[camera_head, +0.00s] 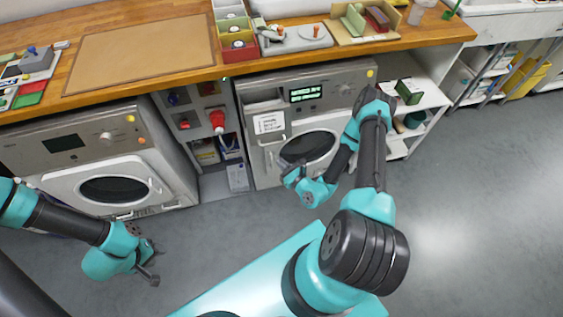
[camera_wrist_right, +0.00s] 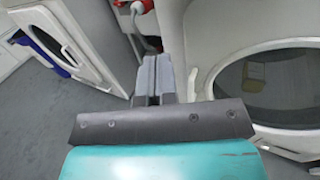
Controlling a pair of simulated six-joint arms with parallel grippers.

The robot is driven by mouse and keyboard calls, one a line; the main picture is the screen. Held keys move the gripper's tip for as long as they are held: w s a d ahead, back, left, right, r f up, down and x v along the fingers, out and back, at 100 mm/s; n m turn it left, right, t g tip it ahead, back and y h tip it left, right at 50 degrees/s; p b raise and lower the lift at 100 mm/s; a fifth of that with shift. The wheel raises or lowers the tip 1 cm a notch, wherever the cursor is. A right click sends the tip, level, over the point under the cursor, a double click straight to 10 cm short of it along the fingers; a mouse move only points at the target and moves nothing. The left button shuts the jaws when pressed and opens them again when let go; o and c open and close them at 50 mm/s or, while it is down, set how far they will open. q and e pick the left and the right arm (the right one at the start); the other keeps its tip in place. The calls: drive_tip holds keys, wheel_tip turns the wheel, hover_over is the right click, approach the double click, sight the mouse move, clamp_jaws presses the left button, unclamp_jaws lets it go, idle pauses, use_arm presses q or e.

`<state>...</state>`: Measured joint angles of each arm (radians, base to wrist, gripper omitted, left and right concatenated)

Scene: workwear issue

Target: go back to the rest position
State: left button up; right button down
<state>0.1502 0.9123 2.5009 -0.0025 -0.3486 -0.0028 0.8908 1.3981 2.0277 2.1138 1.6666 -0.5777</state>
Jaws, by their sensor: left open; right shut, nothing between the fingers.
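My left gripper (camera_head: 152,266) is at the lower left of the head view, over the grey floor in front of the left machine. It is open and holds nothing. My right gripper (camera_head: 297,179) is in front of the right machine (camera_head: 268,155), near its round door (camera_head: 310,146). In the right wrist view its two grey fingers (camera_wrist_right: 152,75) are pressed together with nothing between them. The door's dark window also shows at the right of the wrist view (camera_wrist_right: 285,85).
The left machine (camera_head: 90,150) has a closed round door. Between the machines is an open shelf bay with a red plug (camera_head: 217,121). A wooden counter (camera_head: 270,52) above carries a brown board (camera_head: 140,52) and several trays. White shelves (camera_head: 425,95) stand at right. The floor (camera_head: 470,200) at right is clear.

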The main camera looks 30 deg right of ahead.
drive_tip(key=s+a+r+n+g+y, duration=0.3)
drive_tip(key=a+n+g+y, duration=0.1)
drive_tip(key=a+y, duration=0.25)
drive_tip(key=s+a+r+n+g+y, duration=0.2)
drive_tip(key=s+a+n+g+y, duration=0.25)
drive_tip(key=a, duration=0.25)
drive_tip(key=s+d+n+g+h, duration=0.2)
drive_tip(key=s+n+g+h, duration=0.2)
drive_tip(key=s+n+g, duration=1)
drive_tip(key=w+d+r+n+t+h, duration=0.1)
drive_tip(key=w+d+n+t+h, duration=0.2)
drive_tip(key=w+n, duration=0.7)
drive_tip(key=w+t+h, duration=0.2)
drive_tip(key=w, duration=0.1)
drive_tip(key=shift+h, duration=0.4)
